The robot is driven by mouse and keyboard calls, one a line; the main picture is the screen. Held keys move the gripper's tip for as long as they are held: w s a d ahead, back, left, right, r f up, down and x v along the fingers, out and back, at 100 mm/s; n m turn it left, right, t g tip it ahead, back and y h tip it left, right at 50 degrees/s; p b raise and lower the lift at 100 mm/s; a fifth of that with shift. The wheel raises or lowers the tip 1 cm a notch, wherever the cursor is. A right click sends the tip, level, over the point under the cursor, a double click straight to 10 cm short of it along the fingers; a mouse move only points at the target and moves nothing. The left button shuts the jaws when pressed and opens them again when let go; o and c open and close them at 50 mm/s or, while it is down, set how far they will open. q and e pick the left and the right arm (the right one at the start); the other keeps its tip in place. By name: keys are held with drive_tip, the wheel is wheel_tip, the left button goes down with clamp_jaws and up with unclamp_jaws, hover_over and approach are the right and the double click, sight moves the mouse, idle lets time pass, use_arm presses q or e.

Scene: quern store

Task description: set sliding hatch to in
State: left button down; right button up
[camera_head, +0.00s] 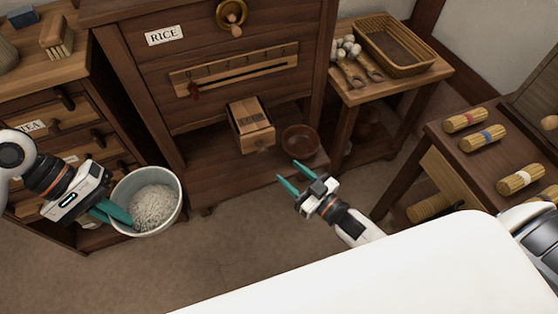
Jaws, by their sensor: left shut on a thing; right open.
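The likely sliding hatch is a small wooden box-like slide (256,137), standing out from the front of the dark rice cabinet (150,72). My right gripper (289,171) is open and empty, below and right of the slide and apart from it. My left gripper (112,214) is shut on the rim of a pale bucket (172,213) at the lower left. White grain (153,205) lies in the bucket.
A brown bowl (300,140) sits on the cabinet's low shelf, right of the slide. A side table (361,92) holds a basket (429,68). Bundled brushes (484,138) lie on the right table. The middle floor is clear.

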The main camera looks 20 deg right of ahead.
use_arm(q)
drive_tip(key=shift+r, duration=0.1)
use_arm(e)
drive_tip(key=shift+v, duration=1.25)
drive_tip(key=shift+w, duration=0.1)
